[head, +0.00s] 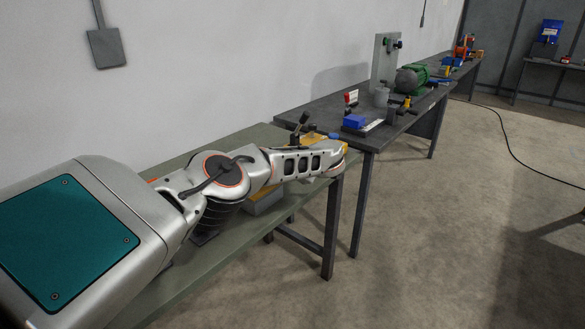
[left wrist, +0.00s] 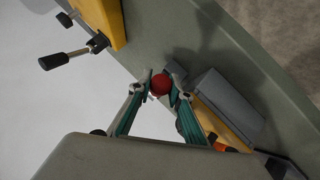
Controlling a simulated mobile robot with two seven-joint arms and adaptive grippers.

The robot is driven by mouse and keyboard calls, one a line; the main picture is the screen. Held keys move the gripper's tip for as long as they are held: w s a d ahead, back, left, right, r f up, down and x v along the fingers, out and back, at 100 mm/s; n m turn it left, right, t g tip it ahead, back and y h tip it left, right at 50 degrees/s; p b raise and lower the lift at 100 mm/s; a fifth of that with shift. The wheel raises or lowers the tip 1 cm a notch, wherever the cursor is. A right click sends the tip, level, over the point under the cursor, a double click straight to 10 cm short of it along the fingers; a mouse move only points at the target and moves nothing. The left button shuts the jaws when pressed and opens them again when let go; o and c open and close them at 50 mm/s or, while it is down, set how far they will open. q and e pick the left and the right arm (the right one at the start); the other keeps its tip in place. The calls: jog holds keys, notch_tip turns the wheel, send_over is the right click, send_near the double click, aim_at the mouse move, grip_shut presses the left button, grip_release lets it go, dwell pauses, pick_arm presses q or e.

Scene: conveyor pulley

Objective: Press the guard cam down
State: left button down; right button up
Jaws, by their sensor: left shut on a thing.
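In the left wrist view the fingertips of my left gripper (left wrist: 160,88) are closed around a red ball-shaped knob (left wrist: 159,84). What the knob is fixed to is hidden. A yellow housing (left wrist: 103,18) with a black-handled lever (left wrist: 68,57) lies at the upper left, apart from the fingers. I cannot tell which part is the guard cam. In the head view my left arm reaches over the near bench, and its gripper is hidden behind the wrist. A black lever (head: 300,122) and part of the yellow housing (head: 325,142) show beyond it. My right gripper is not in view.
A grey block on a yellow part (left wrist: 232,108) lies right of the fingers on the green-grey bench (head: 215,270). A second dark bench (head: 335,102) beyond holds a blue block (head: 354,121) and a green motor (head: 411,79). The floor at right is mostly clear; a black cable crosses it.

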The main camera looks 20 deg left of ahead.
pick_arm(q)
jog(key=shift+f+y, duration=0.3)
jog(key=shift+f, duration=0.05)
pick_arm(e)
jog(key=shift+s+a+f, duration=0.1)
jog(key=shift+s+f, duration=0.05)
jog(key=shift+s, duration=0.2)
